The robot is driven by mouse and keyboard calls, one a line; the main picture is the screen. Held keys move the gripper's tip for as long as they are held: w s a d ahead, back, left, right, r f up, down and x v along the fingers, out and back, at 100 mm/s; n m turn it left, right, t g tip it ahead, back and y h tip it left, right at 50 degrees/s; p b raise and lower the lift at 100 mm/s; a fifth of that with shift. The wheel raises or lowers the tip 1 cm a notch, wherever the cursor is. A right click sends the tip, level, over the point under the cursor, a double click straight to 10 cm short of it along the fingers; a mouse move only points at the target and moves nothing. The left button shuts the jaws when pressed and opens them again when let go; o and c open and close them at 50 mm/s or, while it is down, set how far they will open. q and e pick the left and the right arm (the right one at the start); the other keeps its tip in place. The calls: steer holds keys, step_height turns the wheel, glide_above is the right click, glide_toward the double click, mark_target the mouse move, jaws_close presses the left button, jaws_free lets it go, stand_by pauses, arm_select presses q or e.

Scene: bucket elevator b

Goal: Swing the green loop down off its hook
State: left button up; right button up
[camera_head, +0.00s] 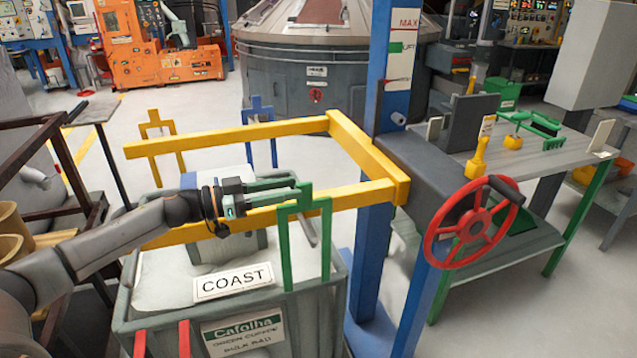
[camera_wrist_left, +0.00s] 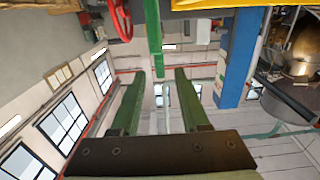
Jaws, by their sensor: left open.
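The green loop (camera_head: 327,240) stands upright at the bin's right side, against the near yellow beam (camera_head: 352,198). It is an upside-down U with a short tab on top. My left gripper (camera_head: 296,187) reaches in from the left, fingers at the height of the loop's top tab. It is open. In the left wrist view the green loop (camera_wrist_left: 153,30) comes down from the top edge, its end in line with the gap between the fingertips (camera_wrist_left: 160,74); contact cannot be told. The hook itself cannot be made out.
The grey bin (camera_head: 170,325) carries a COAST sign (camera_head: 233,282). Yellow (camera_head: 157,125) and blue (camera_head: 262,125) loops stand behind. A blue post (camera_head: 375,255) and red handwheel (camera_head: 472,222) are to the right. A workbench (camera_head: 545,160) stands farther right.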

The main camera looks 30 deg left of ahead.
arm_select(q)
steer(key=shift+p+x, duration=0.65)
steer(key=shift+x, duration=3.05)
steer(key=shift+c, duration=0.2)
jaws_close()
